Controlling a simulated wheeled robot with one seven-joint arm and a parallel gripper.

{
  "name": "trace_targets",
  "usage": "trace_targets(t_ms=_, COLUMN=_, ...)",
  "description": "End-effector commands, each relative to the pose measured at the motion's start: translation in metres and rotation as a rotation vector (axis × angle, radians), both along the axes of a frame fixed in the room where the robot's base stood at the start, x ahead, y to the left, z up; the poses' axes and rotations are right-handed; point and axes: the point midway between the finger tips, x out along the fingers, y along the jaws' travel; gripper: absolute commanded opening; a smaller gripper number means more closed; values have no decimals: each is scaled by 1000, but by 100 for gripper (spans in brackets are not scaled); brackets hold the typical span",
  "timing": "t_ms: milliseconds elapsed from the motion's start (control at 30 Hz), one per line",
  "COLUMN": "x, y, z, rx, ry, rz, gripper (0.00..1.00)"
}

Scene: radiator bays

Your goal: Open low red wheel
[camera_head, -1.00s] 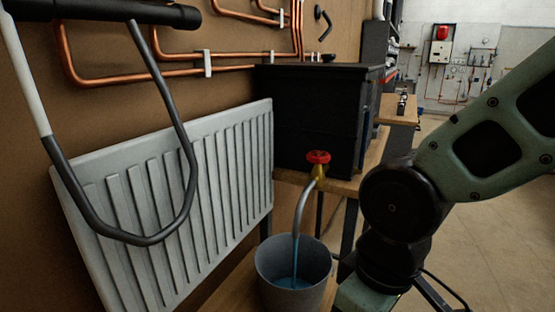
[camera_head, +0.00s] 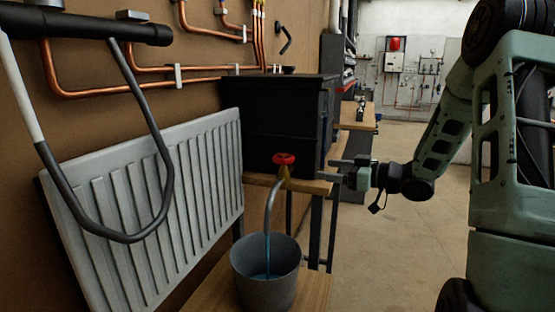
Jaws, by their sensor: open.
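The low red wheel (camera_head: 284,159) sits on a brass tap at the front of a black tank (camera_head: 285,115). A curved grey spout (camera_head: 271,205) runs down from the tap. Blue liquid shows below the spout and in the grey bucket (camera_head: 262,262). My gripper (camera_head: 336,170) is to the right of the wheel, at about its height in the picture, with a gap between them. Its fingers point left and are apart, with nothing between them.
A white radiator (camera_head: 150,200) stands at the left, with a dark hose loop (camera_head: 165,190) hanging in front. The bucket stands on a low wooden bench (camera_head: 313,292). The wooden shelf edge (camera_head: 318,187) lies close under my gripper. Open floor (camera_head: 400,240) is at the right.

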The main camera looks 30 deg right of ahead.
Motion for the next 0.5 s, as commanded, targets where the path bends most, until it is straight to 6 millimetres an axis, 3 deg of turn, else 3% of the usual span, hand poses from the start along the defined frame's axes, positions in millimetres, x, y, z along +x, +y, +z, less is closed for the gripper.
trace_targets(t_ms=100, x=-11, y=-4, z=6, rx=40, ry=-44, rz=45, gripper=76)
trace_targets(t_ms=200, x=-10, y=-1, z=9, rx=50, ry=-56, rz=61, gripper=76)
trace_targets(t_ms=500, x=35, y=27, z=11, rx=51, ry=-55, rz=64, gripper=76)
